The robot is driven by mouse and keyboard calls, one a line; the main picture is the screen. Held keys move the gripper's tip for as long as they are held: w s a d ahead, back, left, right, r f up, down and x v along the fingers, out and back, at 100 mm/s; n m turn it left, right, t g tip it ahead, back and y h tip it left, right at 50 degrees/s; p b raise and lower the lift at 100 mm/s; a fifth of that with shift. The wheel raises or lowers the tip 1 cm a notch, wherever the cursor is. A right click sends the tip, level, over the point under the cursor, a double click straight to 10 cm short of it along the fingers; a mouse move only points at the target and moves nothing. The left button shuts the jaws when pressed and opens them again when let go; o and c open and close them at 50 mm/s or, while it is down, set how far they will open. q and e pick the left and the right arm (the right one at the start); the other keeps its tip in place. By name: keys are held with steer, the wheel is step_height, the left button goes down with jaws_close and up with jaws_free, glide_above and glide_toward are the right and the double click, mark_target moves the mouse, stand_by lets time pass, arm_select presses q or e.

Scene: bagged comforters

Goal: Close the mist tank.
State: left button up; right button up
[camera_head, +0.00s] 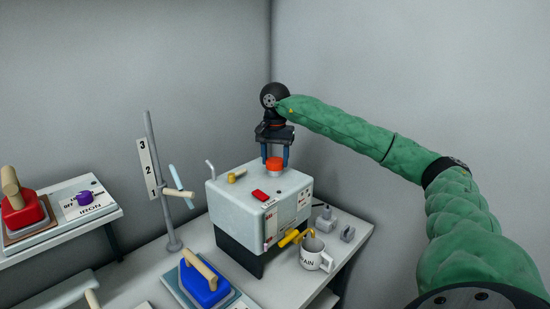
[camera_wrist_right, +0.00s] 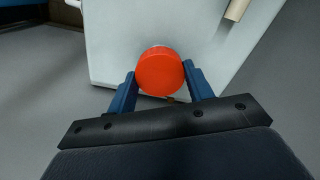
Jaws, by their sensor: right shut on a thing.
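The mist tank (camera_head: 235,212) is a pale box on a dark base, standing on the table in the head view. Its pale top also shows in the right wrist view (camera_wrist_right: 115,40). A round orange-red cap (camera_head: 274,164) is at the back right of the tank's top; it also shows in the right wrist view (camera_wrist_right: 160,72). My right gripper (camera_head: 275,162) comes down from above with its blue fingers on either side of the cap and is shut on it. I cannot tell whether the cap is seated or slightly raised. My left gripper is not in view.
A white mug (camera_head: 315,258) stands under the tank's yellow tap (camera_head: 289,239). A grey pole (camera_head: 160,185) with a numbered plate stands left of the tank. A blue iron (camera_head: 204,283) is in front, and a red iron (camera_head: 22,214) is at far left.

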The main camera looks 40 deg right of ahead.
steer(key=m, duration=0.3)
steer(key=shift+m, duration=0.3)
steer(key=shift+m, duration=1.1)
steer(key=m, duration=0.3)
steer(key=shift+p, duration=0.35)
steer(key=m, duration=0.2)
steer(key=shift+f+m, duration=0.1)
steer(key=shift+m, duration=1.5)
steer(key=shift+p, duration=0.3)
